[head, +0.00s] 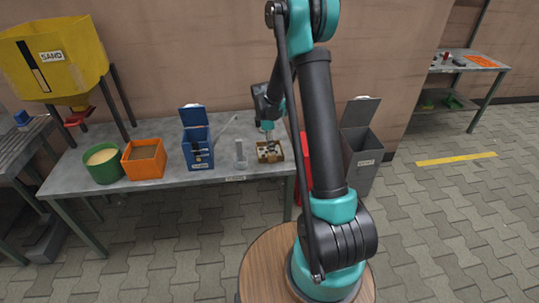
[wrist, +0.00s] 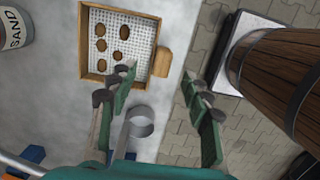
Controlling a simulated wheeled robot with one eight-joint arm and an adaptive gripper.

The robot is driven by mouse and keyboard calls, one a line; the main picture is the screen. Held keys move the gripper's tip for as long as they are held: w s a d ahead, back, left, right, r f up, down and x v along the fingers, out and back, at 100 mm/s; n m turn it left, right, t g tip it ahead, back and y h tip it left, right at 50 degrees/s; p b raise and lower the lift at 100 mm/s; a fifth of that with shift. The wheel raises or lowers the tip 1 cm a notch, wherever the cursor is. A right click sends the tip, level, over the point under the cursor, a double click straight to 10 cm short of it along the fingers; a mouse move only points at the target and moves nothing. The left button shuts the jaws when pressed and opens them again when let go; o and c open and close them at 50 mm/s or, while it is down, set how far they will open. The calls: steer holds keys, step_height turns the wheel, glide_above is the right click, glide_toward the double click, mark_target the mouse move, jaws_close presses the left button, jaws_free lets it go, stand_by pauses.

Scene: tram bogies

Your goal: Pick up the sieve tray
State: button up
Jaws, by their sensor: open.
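The sieve tray (head: 262,158) lies near the right end of the grey table in the head view. In the wrist view the sieve tray (wrist: 86,44) shows a square wooden frame, a white perforated mesh with several brown lumps on it, and a wooden handle on its right side. My gripper (wrist: 158,75) is open and empty. Its left finger overlaps the tray's lower edge in the picture, and its right finger is to the right, below the handle. In the head view my gripper (head: 268,135) is just above the tray; whether it touches is unclear.
A grey cylinder (head: 240,154) stands left of the tray; the wrist view shows its round opening (wrist: 142,124) near the left finger. A blue bin (head: 198,150), an orange box (head: 145,160) and a green bucket (head: 103,165) stand farther left. A sand can (wrist: 14,30) is nearby.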

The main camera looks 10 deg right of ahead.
mark_target(272, 156)
steer(key=shift+d+f, duration=0.2)
steer(key=shift+f, duration=1.55)
steer(key=shift+d+f, duration=0.2)
steer(key=shift+f, duration=1.55)
jaws_close()
